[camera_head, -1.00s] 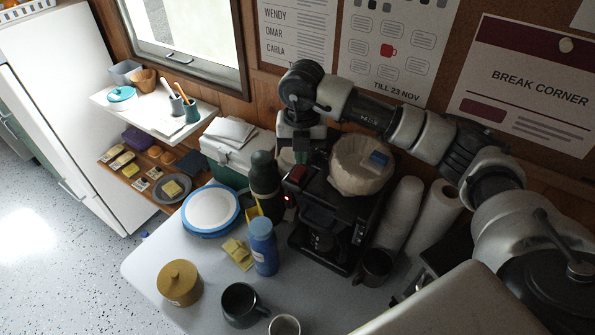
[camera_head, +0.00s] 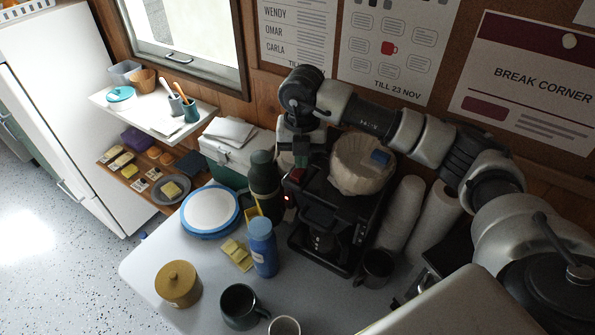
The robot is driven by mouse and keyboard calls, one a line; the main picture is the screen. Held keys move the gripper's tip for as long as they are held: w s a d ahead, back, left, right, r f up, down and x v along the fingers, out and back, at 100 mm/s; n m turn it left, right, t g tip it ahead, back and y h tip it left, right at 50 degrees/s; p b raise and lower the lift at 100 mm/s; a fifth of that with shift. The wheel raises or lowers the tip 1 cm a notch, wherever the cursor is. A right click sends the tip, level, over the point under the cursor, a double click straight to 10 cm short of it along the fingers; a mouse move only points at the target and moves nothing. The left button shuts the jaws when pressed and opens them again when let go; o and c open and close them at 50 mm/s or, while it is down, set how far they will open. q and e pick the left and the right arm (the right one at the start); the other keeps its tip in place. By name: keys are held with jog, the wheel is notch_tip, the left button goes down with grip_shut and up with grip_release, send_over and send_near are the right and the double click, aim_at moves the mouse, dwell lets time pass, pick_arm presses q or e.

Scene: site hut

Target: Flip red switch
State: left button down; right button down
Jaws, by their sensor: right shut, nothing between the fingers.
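The black coffee machine (camera_head: 316,236) stands against the wall on the white table. Its red switch (camera_head: 298,175) is on the top left, and a small red light (camera_head: 287,197) glows just below it. A paper filter (camera_head: 358,168) with a blue piece in it sits open in the top. My right arm reaches across from the right above the machine. My right gripper (camera_head: 302,160) points down, shut and empty, directly over the red switch; whether it touches the switch I cannot tell. My left gripper is not in view.
A dark green flask (camera_head: 264,178) stands close left of the machine, with a blue bottle (camera_head: 263,247) in front. A dark mug (camera_head: 239,305) and mustard pot (camera_head: 178,283) are on the front of the table.

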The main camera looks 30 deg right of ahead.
jog(key=shift+f+b, duration=0.4)
jog(key=shift+f, duration=0.15)
jog(key=shift+r+p, duration=0.7)
jog(key=shift+r, duration=0.25)
jog(key=shift+r+p, duration=1.5)
jog(key=shift+r, duration=1.15)
jog(key=shift+f, duration=0.1)
